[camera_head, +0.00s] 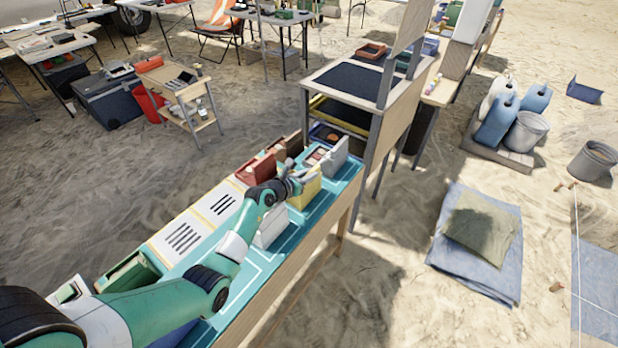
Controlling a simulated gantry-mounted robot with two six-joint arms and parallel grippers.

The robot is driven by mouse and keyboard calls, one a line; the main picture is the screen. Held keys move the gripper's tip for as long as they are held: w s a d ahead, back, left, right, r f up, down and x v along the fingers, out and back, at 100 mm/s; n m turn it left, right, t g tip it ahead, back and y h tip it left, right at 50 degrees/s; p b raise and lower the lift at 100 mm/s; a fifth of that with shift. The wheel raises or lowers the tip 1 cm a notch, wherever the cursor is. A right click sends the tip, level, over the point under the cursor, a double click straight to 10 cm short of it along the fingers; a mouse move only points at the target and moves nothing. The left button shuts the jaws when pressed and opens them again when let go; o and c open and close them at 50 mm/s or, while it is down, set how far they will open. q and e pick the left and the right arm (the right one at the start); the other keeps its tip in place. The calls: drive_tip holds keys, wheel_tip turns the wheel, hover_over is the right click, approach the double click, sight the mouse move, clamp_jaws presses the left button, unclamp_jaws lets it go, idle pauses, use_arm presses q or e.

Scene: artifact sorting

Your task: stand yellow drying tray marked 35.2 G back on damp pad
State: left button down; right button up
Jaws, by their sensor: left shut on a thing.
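The yellow drying tray (309,191) is at the far end of the teal table, upright on edge. My left gripper (291,184) is shut on it, and the gripper and wrist cover part of it. I cannot tell whether the tray touches the table. Its 35.2 G mark is not readable. A white tray (271,228) stands in front of it and a grey one (335,158) behind it. I cannot tell which surface is the damp pad. My right gripper is not in view.
The teal table (275,283) also carries a red tray (257,172), slotted white panels (185,238) and a green box (130,273). A wooden rack (402,118) with dark-topped shelves stands just beyond the table's far end.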

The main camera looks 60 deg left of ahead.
use_arm(q)
drive_tip(key=shift+a+r, duration=0.1)
drive_tip(key=shift+r, duration=0.1)
drive_tip(key=shift+f, duration=0.1)
drive_tip(key=c, duration=1.2)
unclamp_jaws()
drive_tip(key=shift+f, duration=0.15)
drive_tip(key=shift+c, duration=0.2)
drive_tip(key=o, duration=0.4)
drive_tip(key=shift+o, duration=0.2)
